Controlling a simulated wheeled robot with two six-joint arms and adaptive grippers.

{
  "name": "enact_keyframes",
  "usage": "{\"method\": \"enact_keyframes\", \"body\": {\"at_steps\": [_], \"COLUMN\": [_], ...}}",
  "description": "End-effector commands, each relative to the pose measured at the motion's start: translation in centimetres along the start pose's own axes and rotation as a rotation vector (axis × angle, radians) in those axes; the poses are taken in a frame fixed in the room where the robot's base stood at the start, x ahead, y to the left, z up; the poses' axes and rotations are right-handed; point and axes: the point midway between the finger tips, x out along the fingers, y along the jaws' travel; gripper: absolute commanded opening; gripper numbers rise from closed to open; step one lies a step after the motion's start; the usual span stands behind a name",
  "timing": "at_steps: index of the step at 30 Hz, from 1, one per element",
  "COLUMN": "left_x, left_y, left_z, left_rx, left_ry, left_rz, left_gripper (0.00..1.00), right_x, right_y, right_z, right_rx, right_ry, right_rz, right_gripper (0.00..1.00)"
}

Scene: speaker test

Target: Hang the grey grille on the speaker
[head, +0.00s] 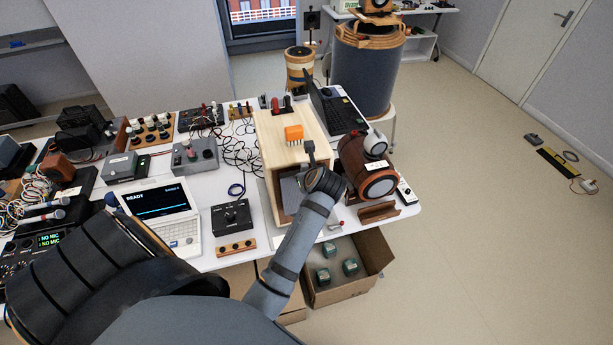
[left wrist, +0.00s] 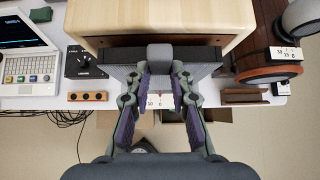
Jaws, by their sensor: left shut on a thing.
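The speaker is a pale wooden cabinet (head: 276,135) on the table, its top also across the upper middle of the left wrist view (left wrist: 180,18). The grey grille (head: 290,194) is a flat panel at the cabinet's front. In the left wrist view the grille (left wrist: 118,73) lies just below the cabinet's front edge, with a grey block at its middle between my fingers. My left gripper (left wrist: 161,80) is shut on the grille. In the head view my wrist hides the fingers and part of the grille. I cannot tell whether the grille touches the speaker. My right gripper is not in view.
A black knob box (head: 231,217) and a white terminal (head: 165,212) stand left. An open carton (head: 377,278) is on the floor below.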

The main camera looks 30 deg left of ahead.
Motion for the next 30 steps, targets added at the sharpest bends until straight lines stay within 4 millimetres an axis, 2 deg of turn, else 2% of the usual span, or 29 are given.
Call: {"method": "enact_keyframes", "body": {"at_steps": [30], "left_x": [0.62], "left_y": [-0.02], "left_z": [0.67], "left_rx": [0.0], "left_ry": [-0.002], "left_rz": [-0.001], "left_gripper": [0.0], "right_x": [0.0], "right_y": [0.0], "right_z": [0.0], "right_rx": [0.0], "right_ry": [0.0], "right_rz": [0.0], "right_gripper": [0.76]}}
